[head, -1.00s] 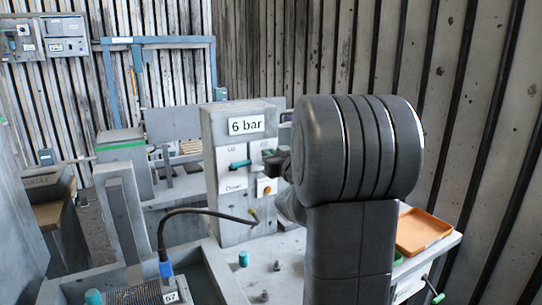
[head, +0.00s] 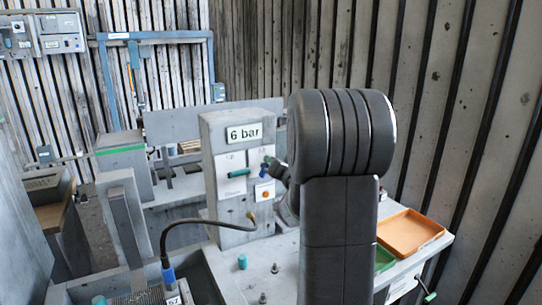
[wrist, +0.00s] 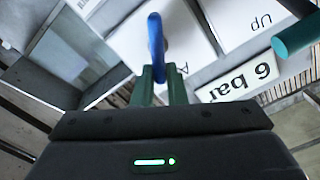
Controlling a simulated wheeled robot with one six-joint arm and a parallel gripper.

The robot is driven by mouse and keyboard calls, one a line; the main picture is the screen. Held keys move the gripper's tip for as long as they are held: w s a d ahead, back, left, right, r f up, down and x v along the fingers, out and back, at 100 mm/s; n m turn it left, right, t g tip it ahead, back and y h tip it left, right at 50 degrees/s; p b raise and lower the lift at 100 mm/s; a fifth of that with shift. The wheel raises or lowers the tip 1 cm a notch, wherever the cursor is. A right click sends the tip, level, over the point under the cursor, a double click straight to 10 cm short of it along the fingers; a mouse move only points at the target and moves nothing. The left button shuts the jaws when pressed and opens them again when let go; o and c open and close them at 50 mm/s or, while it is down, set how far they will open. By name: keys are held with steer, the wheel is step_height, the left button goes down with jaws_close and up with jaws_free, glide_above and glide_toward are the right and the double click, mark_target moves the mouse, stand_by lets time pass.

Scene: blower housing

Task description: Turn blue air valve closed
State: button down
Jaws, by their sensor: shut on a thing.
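The blue air valve (head: 265,170) is a small blue handle on the front of a grey panel block (head: 233,228) marked "6 bar". In the wrist view, the blue handle (wrist: 155,35) stands upright and appears nearly edge-on. My gripper (wrist: 158,76) has its two green fingers close together at the handle's lower end and is shut on it. In the head view my dark arm hides most of the gripper. The label behind the handle is mostly covered.
A teal lever (head: 238,173) sits left of the valve beside an "Up" label, with an orange button (head: 265,194) below. A cable (head: 200,223) curves in front of the panel. A teal peg (head: 242,262) stands on the bench. An orange tray (head: 411,234) lies at right.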

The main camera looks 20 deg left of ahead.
steer(key=m+p, duration=0.1)
steer(key=m, duration=0.2)
steer(key=f+m+p, duration=0.1)
steer(key=m, duration=0.3)
steer(key=w+f+m+p, duration=0.1)
steer(key=m+p, duration=0.1)
steer(key=m, duration=0.2)
steer(key=shift+d+f, duration=0.1)
steer(key=shift+d, duration=0.3)
steer(key=shift+m, duration=0.4)
steer(key=c, duration=1.5)
jaws_free()
steer(key=shift+o, duration=0.2)
steer(key=b+v, duration=0.2)
steer(key=v, duration=1.2)
steer(key=shift+b, duration=0.35)
steer(key=shift+w+a, duration=0.1)
steer(key=shift+a, duration=0.05)
